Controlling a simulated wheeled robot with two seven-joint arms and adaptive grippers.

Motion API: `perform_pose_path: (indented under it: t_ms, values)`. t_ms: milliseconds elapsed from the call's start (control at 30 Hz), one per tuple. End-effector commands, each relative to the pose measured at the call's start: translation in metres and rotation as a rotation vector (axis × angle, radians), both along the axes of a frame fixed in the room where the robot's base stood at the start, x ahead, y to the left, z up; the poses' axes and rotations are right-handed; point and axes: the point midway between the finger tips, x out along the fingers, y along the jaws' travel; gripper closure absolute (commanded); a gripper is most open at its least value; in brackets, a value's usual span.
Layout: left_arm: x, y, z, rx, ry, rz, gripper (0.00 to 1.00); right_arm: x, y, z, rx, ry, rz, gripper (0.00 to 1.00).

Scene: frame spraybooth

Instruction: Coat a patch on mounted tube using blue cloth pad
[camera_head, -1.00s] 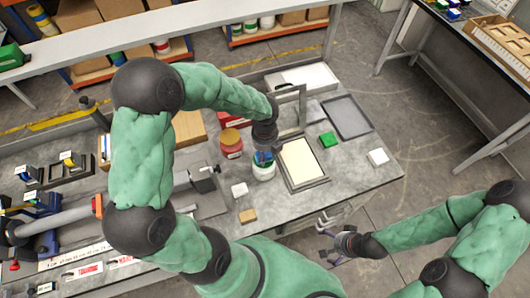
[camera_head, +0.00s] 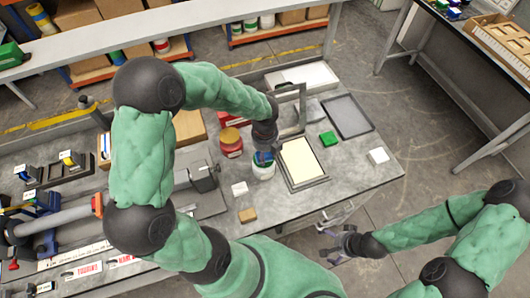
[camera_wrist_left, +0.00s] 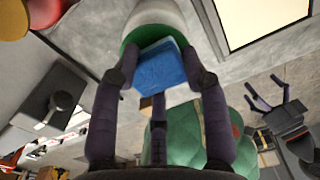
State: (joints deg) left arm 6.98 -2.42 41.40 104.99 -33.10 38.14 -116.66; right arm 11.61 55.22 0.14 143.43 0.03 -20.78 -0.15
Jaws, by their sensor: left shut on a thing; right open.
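My left gripper (camera_head: 264,156) is shut on the blue cloth pad (camera_wrist_left: 160,68), over a white jar (camera_head: 263,170) with a green rim on the bench. In the left wrist view the pad is between the fingertips and overlaps the green rim of the jar (camera_wrist_left: 158,18); I cannot tell whether it touches what is inside. The mounted tube (camera_head: 62,216) is a grey tube lying in a holder at the left of the bench, with an orange collar near its right end. My right gripper (camera_head: 338,245) is open and empty, in front of the bench edge.
A red jar with a yellow lid (camera_head: 230,141) stands left of the white jar. White and tan blocks lie in front.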

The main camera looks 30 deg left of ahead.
Motion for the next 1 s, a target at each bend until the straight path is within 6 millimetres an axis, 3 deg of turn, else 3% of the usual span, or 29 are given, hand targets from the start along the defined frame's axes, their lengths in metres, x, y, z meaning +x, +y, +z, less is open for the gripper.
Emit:
perform_pose_path:
  t_ms: [1000]
  values:
    - [0.000, 0.000, 0.063, 0.000, 0.001, 0.000, 0.81, 0.000, 0.000, 0.061, 0.000, 0.000, 0.000, 0.00]
